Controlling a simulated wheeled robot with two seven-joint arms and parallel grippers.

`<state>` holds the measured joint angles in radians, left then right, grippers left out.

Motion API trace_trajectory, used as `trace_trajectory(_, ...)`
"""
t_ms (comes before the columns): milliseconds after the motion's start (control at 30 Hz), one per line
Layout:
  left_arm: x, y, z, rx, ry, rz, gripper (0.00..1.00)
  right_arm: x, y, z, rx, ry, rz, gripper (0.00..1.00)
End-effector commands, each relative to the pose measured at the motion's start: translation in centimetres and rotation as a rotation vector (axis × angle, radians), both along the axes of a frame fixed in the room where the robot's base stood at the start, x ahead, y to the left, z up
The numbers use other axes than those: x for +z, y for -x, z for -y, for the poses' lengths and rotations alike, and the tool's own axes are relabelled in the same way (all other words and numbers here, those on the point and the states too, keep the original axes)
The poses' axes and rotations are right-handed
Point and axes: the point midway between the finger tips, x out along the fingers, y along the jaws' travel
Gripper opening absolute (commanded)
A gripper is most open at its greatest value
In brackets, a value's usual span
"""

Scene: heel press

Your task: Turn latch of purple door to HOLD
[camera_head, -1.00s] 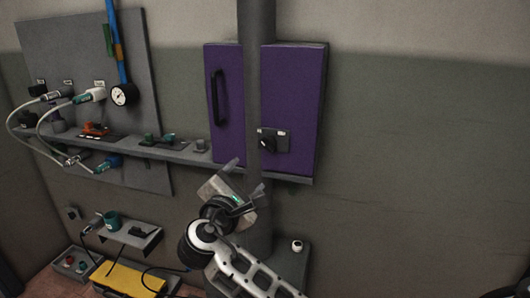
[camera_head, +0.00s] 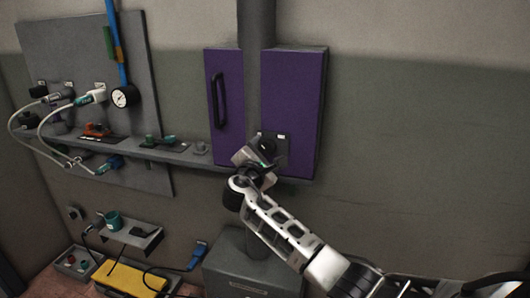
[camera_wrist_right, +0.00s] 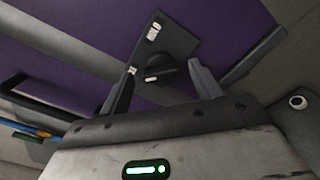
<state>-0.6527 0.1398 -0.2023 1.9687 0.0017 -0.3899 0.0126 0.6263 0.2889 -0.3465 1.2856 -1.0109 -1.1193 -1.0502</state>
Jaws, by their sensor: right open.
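My left gripper is not in view.
A grey shelf (camera_head: 185,156) runs below the cabinet, holding small parts. A panel (camera_head: 65,60) with hoses and a gauge is at left. A grey box (camera_head: 235,275) stands below. The right wall is clear.

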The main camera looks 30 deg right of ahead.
Motion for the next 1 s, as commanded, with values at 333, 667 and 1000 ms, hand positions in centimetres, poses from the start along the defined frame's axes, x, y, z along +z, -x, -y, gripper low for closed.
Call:
trace_trajectory(333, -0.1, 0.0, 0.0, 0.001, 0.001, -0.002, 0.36, 0.0, 0.0, 0.0, 0.0, 0.0, 0.0, 0.3)
trace_trajectory(667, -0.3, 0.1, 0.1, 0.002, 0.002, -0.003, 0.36, -0.1, 0.0, 0.0, -0.001, -0.012, 0.013, 0.19)
trace_trajectory(1000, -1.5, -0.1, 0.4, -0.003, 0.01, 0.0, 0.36, -0.5, 0.0, -0.1, 0.0, -0.129, 0.149, 0.19)
